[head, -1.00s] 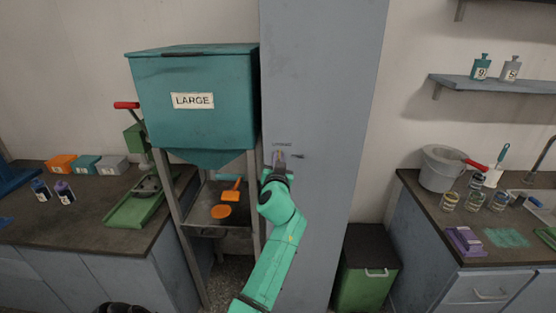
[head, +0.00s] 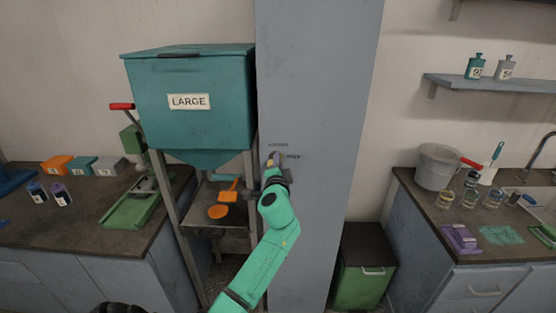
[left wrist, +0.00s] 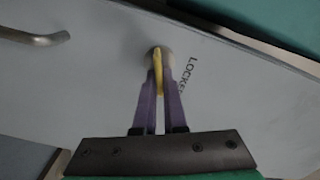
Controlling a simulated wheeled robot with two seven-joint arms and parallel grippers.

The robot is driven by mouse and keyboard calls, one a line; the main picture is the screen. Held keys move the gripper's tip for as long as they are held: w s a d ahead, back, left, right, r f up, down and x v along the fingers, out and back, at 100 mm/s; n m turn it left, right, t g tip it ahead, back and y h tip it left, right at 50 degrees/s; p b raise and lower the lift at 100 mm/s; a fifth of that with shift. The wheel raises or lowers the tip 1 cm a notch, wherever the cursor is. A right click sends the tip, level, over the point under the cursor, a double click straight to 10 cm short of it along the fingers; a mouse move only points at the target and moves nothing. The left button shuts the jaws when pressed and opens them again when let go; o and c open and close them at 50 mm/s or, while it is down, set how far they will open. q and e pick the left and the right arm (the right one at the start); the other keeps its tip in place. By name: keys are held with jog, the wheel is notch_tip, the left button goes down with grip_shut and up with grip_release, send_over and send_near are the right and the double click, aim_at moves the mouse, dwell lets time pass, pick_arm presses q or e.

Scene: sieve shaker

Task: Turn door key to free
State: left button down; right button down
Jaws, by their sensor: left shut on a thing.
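The tall grey door (head: 315,90) stands in the middle of the head view, with a small "LOCKED" mark (head: 278,145) above the lock and an "OPEN" mark (head: 293,157) to its right. The yellow key (left wrist: 158,72) sits in a round metal lock (left wrist: 160,53) in the left wrist view. My left gripper (left wrist: 159,85) has its purple fingers closed on the key's sides. In the head view, my left gripper (head: 273,163) is at the lock, and hides most of the key. The "LOCKED" word (left wrist: 187,76) is right of the key.
A teal hopper marked LARGE (head: 190,120) stands on a frame close left of the door. A metal bar handle (left wrist: 30,38) shows on the door in the left wrist view. A green bin (head: 365,285) and a counter with jars (head: 469,199) are at the right.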

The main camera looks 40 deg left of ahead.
pick_arm(q)
jog(key=shift+a+m+p, duration=0.1)
jog(key=shift+m+p, duration=0.4)
jog(key=shift+m, duration=1.7)
jog(key=c, duration=1)
grip_release()
jog(key=shift+a+f, duration=0.2)
jog(key=shift+f, duration=0.05)
jog(key=shift+s+d, duration=0.2)
jog(key=shift+d, duration=0.15)
jog(key=b+v, duration=0.3)
jog(key=v, duration=1)
jog(key=shift+s+d, duration=0.15)
jog(key=shift+s, duration=0.2)
